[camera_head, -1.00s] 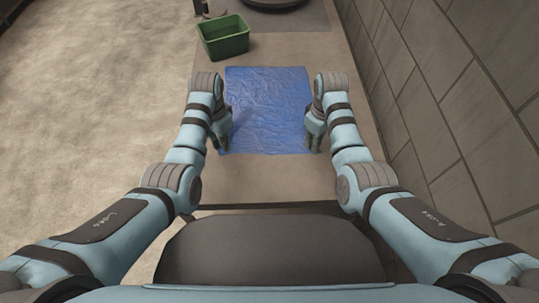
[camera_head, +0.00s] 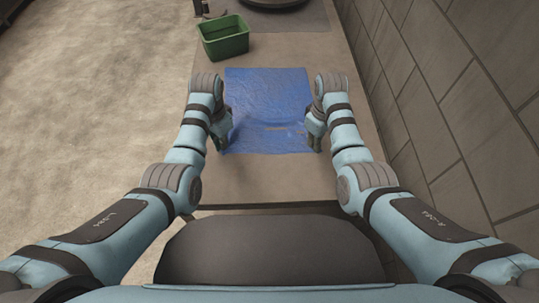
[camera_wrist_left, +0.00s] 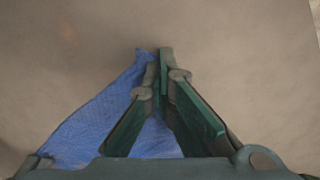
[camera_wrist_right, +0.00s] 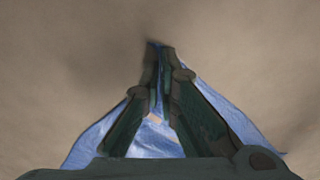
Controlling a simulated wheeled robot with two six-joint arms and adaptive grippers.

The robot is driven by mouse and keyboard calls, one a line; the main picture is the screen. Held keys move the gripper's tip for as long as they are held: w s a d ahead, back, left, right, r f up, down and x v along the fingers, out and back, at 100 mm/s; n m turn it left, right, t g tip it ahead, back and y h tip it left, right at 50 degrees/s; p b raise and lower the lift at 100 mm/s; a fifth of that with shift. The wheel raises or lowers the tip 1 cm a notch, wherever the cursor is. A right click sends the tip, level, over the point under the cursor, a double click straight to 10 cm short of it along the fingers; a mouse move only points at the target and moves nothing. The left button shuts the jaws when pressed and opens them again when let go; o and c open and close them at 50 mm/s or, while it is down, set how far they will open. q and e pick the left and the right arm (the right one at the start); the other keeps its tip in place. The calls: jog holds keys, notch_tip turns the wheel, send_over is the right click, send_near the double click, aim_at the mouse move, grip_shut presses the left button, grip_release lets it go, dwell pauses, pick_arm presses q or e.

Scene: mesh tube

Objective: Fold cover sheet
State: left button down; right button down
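The blue cover sheet (camera_head: 265,100) lies on the table between my two arms in the head view. Its surface dips and bows in the middle, with a small tan patch near its centre. My left gripper (camera_wrist_left: 160,58) is shut on a corner of the sheet, whose blue fabric (camera_wrist_left: 95,125) runs back from the fingertips in the left wrist view. My right gripper (camera_wrist_right: 161,55) is shut on the opposite near corner, and the sheet (camera_wrist_right: 240,122) spreads to both sides of the fingers in the right wrist view. In the head view the fingertips are small and partly hidden by the wrists.
A green bin (camera_head: 224,37) stands on the table (camera_head: 265,185) behind the sheet at the left. A dark round object (camera_head: 275,3) is at the far end. A tiled wall (camera_head: 455,90) runs along the right. The table in front of the sheet is bare.

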pick_arm(q)
jog(key=shift+s, duration=0.1)
pick_arm(e)
jog(key=shift+s+f, duration=0.1)
jog(key=shift+f, duration=0.05)
dwell(0.4)
